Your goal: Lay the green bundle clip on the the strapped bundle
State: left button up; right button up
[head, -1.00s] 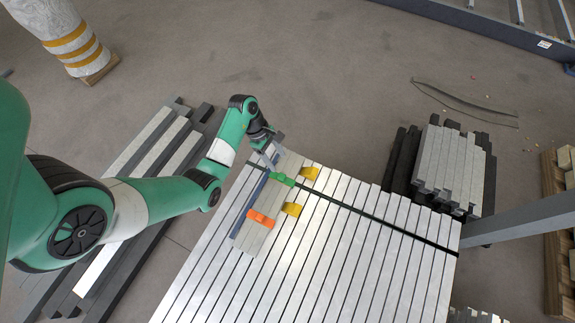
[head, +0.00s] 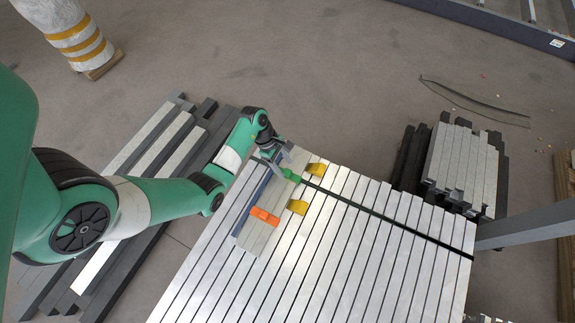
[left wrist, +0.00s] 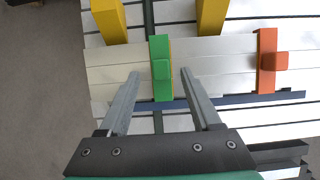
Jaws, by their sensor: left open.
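The green bundle clip (head: 291,175) lies on a pale board at the left side of the strapped bundle (head: 335,245), close to the dark strap. In the left wrist view the green clip (left wrist: 161,68) stands between and just beyond the fingertips. My left gripper (head: 277,163) is open, with one finger on each side of the clip's near end; in the left wrist view its fingers (left wrist: 158,75) show a gap to the clip on both sides. The strapped bundle is a row of long light metal bars crossed by a dark strap. My right gripper is not in view.
An orange clip (head: 264,216) lies on the same board (left wrist: 215,55). Two yellow blocks (head: 298,207) (head: 316,169) stand beside it. Stacked bars (head: 462,165) lie at the right, others (head: 150,150) under my left arm. A grey beam (head: 525,225) reaches in from the right.

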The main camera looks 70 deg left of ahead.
pick_arm(q)
jog(key=b+x, duration=0.1)
jog(key=x, duration=0.1)
jog(key=shift+d+f, duration=0.15)
jog(key=shift+f, duration=0.25)
jog(key=shift+r, duration=0.1)
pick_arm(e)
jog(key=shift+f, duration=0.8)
pick_arm(q)
grip_shut()
notch_tip(320, 180, up, 4)
jog(key=p, duration=0.3)
jog(key=shift+r+p, duration=0.15)
jog(key=shift+p, duration=0.2)
jog(key=s+d+r+p, duration=0.3)
jog(key=s+r+p, duration=0.4)
jog(key=s, duration=0.6)
jog(key=shift+s+r+p, duration=0.3)
jog(key=shift+r, duration=0.6)
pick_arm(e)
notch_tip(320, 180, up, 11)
